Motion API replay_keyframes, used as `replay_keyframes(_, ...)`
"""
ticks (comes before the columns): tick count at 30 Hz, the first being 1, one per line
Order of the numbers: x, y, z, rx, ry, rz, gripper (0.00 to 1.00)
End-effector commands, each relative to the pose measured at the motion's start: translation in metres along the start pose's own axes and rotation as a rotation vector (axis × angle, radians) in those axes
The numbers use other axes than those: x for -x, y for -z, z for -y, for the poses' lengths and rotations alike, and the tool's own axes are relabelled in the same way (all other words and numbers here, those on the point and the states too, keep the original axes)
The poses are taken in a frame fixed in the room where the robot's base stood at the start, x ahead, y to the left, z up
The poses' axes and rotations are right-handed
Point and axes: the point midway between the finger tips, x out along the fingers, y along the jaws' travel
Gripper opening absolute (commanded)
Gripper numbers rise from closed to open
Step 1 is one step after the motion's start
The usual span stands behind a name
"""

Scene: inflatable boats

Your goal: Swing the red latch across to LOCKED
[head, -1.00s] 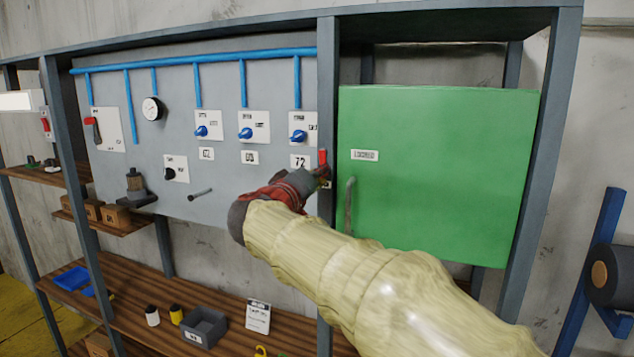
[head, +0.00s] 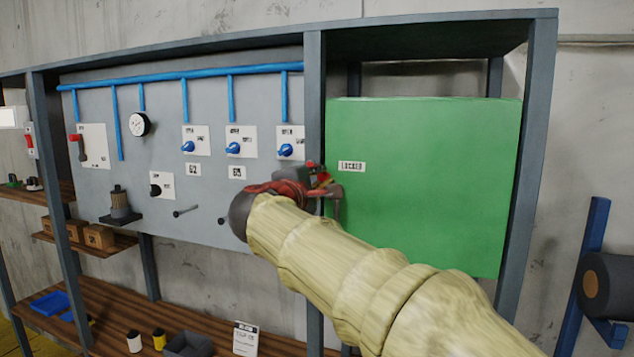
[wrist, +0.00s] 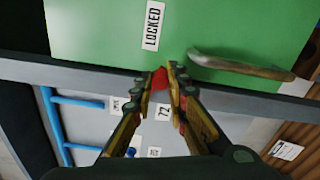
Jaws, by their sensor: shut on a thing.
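The red latch (wrist: 160,80) shows in the wrist view between the two fingertips of my gripper (wrist: 163,76), at the grey post beside the green door. My gripper is shut on it. In the head view my gripper (head: 322,180) is at the post and the door's left edge; it hides most of the latch, so its exact angle is unclear. The green door (head: 430,200) carries a white LOCKED label (head: 352,167) just right of my gripper. The label also shows in the wrist view (wrist: 153,26).
The grey post (head: 315,100) stands between the door and the grey panel (head: 200,225). The door handle (wrist: 240,66) lies close to my fingers in the wrist view. Blue knobs (head: 286,150) sit on the panel to the left. A wooden shelf (head: 115,300) runs below.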

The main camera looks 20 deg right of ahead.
Motion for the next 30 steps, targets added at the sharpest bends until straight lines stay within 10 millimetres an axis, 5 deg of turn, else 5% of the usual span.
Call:
replay_keyframes(15,0.0,-0.008,-0.016,0.378,-0.001,-0.001,0.0)
replay_keyframes(30,0.0,-0.008,-0.018,0.475,-0.001,-0.001,0.0)
